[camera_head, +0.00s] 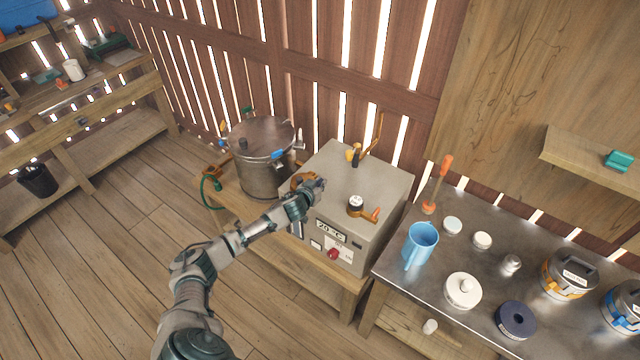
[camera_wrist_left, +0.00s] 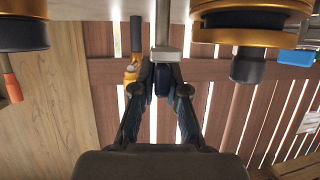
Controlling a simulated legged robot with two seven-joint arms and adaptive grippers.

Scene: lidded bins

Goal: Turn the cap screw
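A grey metal box (camera_head: 335,211) with a "20 °C" display stands on a wooden bench. On its top are an orange ring part (camera_head: 303,180), a black-and-white knob (camera_head: 355,202) with an orange handle, and an orange fitting with a black stub (camera_head: 354,155). Which one is the cap screw I cannot tell. My left gripper (camera_head: 318,186) is over the box's left part, beside the orange ring. The orange ring (camera_wrist_left: 250,37) appears upper right there, apart from the fingers. My right gripper is out of view.
A lidded steel pot (camera_head: 262,165) stands left of the box. A metal table (camera_head: 455,265) on the right holds a blue jug (camera_head: 420,244), a white lidded pot (camera_head: 462,290) and bins.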

